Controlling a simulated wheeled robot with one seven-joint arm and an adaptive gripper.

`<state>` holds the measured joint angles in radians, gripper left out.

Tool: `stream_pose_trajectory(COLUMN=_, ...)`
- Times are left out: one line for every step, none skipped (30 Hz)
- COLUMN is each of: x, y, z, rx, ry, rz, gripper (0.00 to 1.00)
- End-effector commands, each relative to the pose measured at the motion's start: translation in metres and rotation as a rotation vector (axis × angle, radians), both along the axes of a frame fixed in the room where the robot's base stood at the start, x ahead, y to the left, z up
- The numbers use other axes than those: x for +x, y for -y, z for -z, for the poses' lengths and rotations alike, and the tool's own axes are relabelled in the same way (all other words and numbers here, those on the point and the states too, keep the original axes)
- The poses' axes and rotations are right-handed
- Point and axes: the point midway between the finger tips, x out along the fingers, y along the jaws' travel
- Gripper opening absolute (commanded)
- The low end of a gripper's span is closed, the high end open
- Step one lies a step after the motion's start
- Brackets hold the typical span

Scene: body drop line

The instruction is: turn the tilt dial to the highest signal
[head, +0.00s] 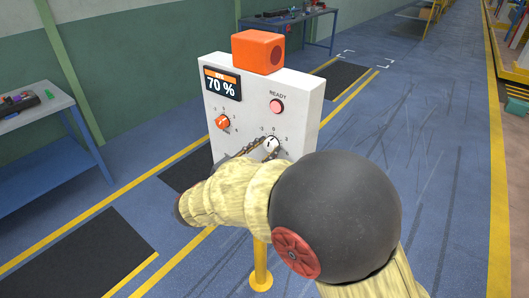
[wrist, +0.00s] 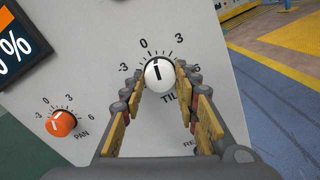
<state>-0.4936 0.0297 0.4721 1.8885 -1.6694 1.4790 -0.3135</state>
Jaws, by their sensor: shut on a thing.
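The tilt dial is a small white knob (head: 271,144) low on the right of the white panel's face; it also shows in the wrist view (wrist: 159,74). Its black mark points between 0 and 3 on the scale. My gripper (wrist: 160,84) has its two fingers on either side of the knob and is shut on it. In the head view my gripper (head: 256,149) reaches the dial from the left, partly hidden by my arm. The display (head: 222,84) reads 70 %. A pinkish-red round lamp (head: 277,106) sits under the word READY.
The orange pan dial (head: 222,121) is left of the tilt dial. An orange box (head: 258,51) sits on top of the panel (head: 300,98), which stands on a yellow post (head: 260,268). A blue table (head: 38,135) stands at left. Floor at right is clear.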

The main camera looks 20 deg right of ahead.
Motion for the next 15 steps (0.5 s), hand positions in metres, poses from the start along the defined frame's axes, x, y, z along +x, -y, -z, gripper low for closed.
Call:
stream_pose_trajectory(x=0.0001, y=-0.0002, z=0.0020, rx=0.021, ry=0.030, rz=-0.001, gripper=0.05)
stream_pose_trajectory(x=0.0001, y=-0.0002, z=0.0020, rx=0.036, ry=0.050, rz=-0.001, gripper=0.05)
stream_pose_trajectory(x=0.0001, y=-0.0002, z=0.0020, rx=0.054, ry=0.075, rz=-0.001, gripper=0.05)
stream_pose_trajectory(x=0.0000, y=-0.0001, z=0.0022, rx=0.068, ry=0.094, rz=-0.001, gripper=0.05)
stream_pose_trajectory(x=0.0001, y=-0.0002, z=0.0023, rx=0.081, ry=0.113, rz=-0.001, gripper=0.05)
stream_pose_trajectory(x=0.0001, y=-0.0003, z=0.0025, rx=0.098, ry=0.136, rz=-0.001, gripper=0.05)
stream_pose_trajectory(x=0.0002, y=-0.0002, z=0.0025, rx=0.111, ry=0.154, rz=-0.001, gripper=0.05)
stream_pose_trajectory(x=0.0002, y=-0.0002, z=0.0025, rx=0.124, ry=0.172, rz=-0.001, gripper=0.05)
stream_pose_trajectory(x=0.0001, y=-0.0003, z=0.0023, rx=0.140, ry=0.194, rz=-0.001, gripper=0.05)
stream_pose_trajectory(x=0.0000, y=-0.0003, z=0.0022, rx=0.152, ry=0.210, rz=-0.001, gripper=0.05)
stream_pose_trajectory(x=0.0000, y=-0.0003, z=0.0023, rx=0.162, ry=0.224, rz=-0.001, gripper=0.05)
stream_pose_trajectory(x=0.0001, y=-0.0003, z=0.0024, rx=0.176, ry=0.242, rz=-0.001, gripper=0.05)
stream_pose_trajectory(x=0.0000, y=-0.0002, z=0.0025, rx=0.186, ry=0.255, rz=-0.001, gripper=0.05)
stream_pose_trajectory(x=0.0000, y=-0.0002, z=0.0025, rx=0.194, ry=0.266, rz=-0.001, gripper=0.05)
stream_pose_trajectory(x=-0.0001, y=-0.0002, z=0.0023, rx=0.205, ry=0.281, rz=-0.001, gripper=0.05)
